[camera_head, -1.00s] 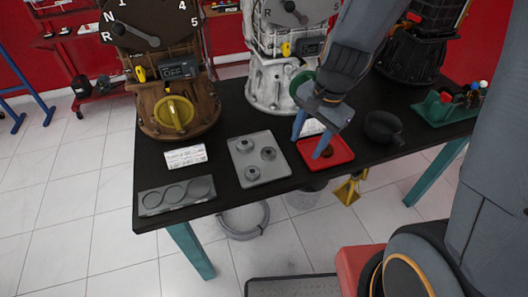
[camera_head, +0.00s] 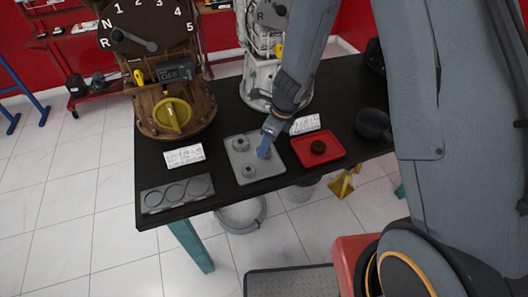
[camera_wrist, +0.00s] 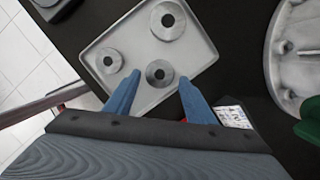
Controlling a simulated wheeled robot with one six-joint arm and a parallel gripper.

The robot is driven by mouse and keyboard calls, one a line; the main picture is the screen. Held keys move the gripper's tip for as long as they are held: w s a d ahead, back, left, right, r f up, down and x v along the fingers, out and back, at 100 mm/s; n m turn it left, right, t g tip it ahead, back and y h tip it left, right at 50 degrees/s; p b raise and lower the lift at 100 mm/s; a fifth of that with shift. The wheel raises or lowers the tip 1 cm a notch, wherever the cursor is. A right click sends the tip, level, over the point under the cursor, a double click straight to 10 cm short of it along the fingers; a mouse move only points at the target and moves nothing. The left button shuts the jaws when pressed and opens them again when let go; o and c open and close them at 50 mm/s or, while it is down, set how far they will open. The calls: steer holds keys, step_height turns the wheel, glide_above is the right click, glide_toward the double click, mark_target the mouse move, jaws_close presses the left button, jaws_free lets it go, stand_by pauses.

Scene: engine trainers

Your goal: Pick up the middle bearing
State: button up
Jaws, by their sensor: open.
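Three grey ring-shaped bearings lie on a grey tray (camera_head: 232,160). In the wrist view, the largest bearing (camera_wrist: 167,20) is at the top and a slightly smaller bearing (camera_wrist: 109,60) is at the left. A third bearing (camera_wrist: 159,73) lies between my open fingertips, nearest my gripper (camera_wrist: 159,77). In the head view my gripper (camera_head: 265,148) is over the tray's right side and partly hides that bearing. The other two show at the back (camera_head: 241,144) and front (camera_head: 249,171). I cannot tell whether the fingers touch anything.
A grey plate with round recesses (camera_head: 178,193) lies at the table's front left.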

steer(key=shift+x, duration=1.4)
steer(key=shift+a, duration=0.1)
steer(key=shift+c, duration=0.5)
steer(key=shift+w+r, duration=0.1)
steer(key=c, duration=0.8)
